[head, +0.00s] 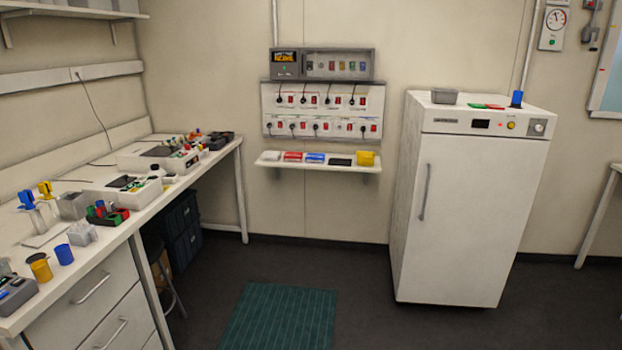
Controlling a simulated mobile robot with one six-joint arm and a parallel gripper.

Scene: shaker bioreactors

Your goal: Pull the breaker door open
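The breaker box (322,64) is a grey unit on the back wall, left of the white cabinet. Its right part has a clear-looking door (340,65) with several small coloured breakers behind it, and the door looks shut. A dark label with yellow lettering (285,58) is on the box's left part. Below it is a white panel (322,110) with red switches and plugged-in black cords. My gripper is not in view.
A small wall shelf (318,161) with coloured items juts out below the panel. A tall white cabinet (465,210) stands to the right, and a cluttered bench (128,222) runs along the left. The floor around the green mat (280,318) is clear.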

